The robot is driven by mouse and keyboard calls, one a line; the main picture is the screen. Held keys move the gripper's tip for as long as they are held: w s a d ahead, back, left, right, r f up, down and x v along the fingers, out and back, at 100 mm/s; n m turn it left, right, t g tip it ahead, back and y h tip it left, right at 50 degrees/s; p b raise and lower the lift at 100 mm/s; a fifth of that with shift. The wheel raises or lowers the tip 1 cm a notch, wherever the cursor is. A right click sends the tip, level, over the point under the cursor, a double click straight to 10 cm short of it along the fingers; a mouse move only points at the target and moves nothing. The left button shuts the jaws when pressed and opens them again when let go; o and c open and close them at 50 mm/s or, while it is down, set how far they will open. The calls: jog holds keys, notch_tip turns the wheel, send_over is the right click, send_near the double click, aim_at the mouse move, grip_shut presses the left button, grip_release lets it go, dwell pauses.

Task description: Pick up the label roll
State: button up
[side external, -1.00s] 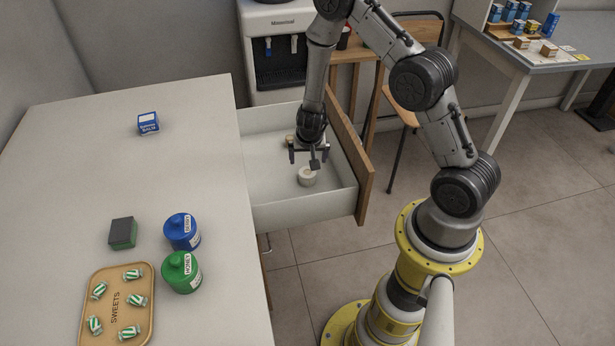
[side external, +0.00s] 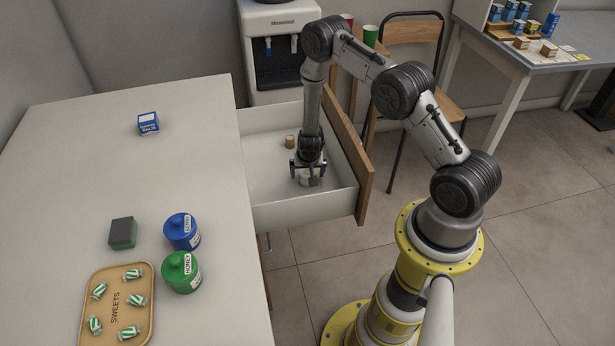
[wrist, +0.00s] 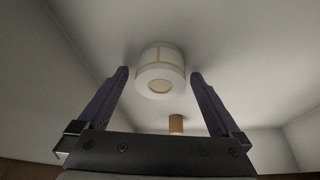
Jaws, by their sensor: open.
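The label roll (wrist: 161,70) is a short white cylinder with a tan core, on the floor of the open drawer (side external: 262,180). In the wrist view it lies just beyond and between the two fingertips, with space on both sides. In the side view my gripper (side external: 308,178) is down inside the drawer over the roll (side external: 304,181), which it partly hides. My gripper also shows in the wrist view (wrist: 159,73); its fingers are apart with nothing held.
A small tan cork-like cylinder (side external: 290,141) stands farther back in the drawer. The wooden drawer front (side external: 349,150) rises on the right. The counter (side external: 75,180) is on the left, with a blue jar (side external: 181,232) and a green jar (side external: 180,272) near its edge.

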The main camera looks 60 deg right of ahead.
jog(key=c, duration=1.4)
jog(key=shift+r, duration=0.15)
